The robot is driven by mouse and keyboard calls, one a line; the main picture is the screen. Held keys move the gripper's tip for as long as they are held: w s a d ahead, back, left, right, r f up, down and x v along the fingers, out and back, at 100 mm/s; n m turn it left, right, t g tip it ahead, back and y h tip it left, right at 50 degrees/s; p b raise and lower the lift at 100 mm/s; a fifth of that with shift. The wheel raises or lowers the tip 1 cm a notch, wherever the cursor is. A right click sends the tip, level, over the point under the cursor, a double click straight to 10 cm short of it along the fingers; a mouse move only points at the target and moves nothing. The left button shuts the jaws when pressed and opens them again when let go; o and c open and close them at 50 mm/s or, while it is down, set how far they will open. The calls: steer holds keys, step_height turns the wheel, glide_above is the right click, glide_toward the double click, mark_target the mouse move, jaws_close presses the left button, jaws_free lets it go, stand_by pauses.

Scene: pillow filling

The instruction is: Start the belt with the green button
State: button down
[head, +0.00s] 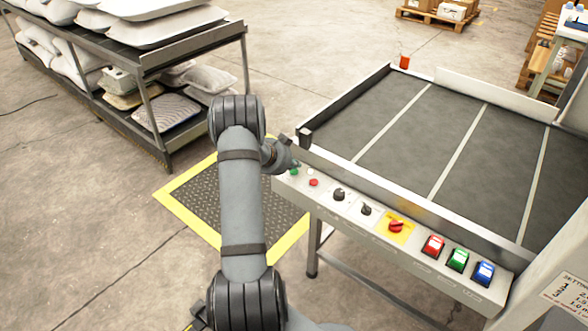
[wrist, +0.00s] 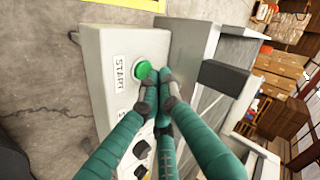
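The green button (wrist: 144,70) is round, labelled START, and sits near the end of the grey control panel (wrist: 108,90) in the wrist view. In the head view it is a small green spot (head: 294,172) at the panel's left end. My gripper (wrist: 160,80) has teal fingers with dark tips brought together, with nothing seen between them. The tips appear right beside the button's edge; I cannot tell whether they touch it. In the head view my gripper (head: 291,163) is just above the panel's left end. The belt (head: 400,140) is dark with pale cross lines and bare.
Along the panel are a small red button (head: 313,182), black knobs (head: 339,194), a red knob on yellow (head: 396,226), and red (head: 433,245), green (head: 458,260) and blue (head: 484,272) blocks. A shelf (head: 147,72) with pillows stands left. A yellow-edged mat (head: 185,190) lies below.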

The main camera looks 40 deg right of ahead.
mark_target(293, 172)
steer(key=shift+r, duration=0.25)
step_height(293, 172, up, 5)
steer(key=p, duration=0.5)
steer(key=shift+r, duration=0.1)
steer(key=shift+f, duration=0.2)
stand_by(0.4)
steer(key=shift+f+b, duration=0.95)
steer(key=shift+b, duration=0.05)
steer(key=shift+w+b, duration=0.1)
steer(key=shift+b, duration=0.35)
step_height(293, 172, up, 6)
steer(key=p, duration=0.5)
steer(key=shift+p, duration=0.4)
steer(key=shift+f, duration=0.1)
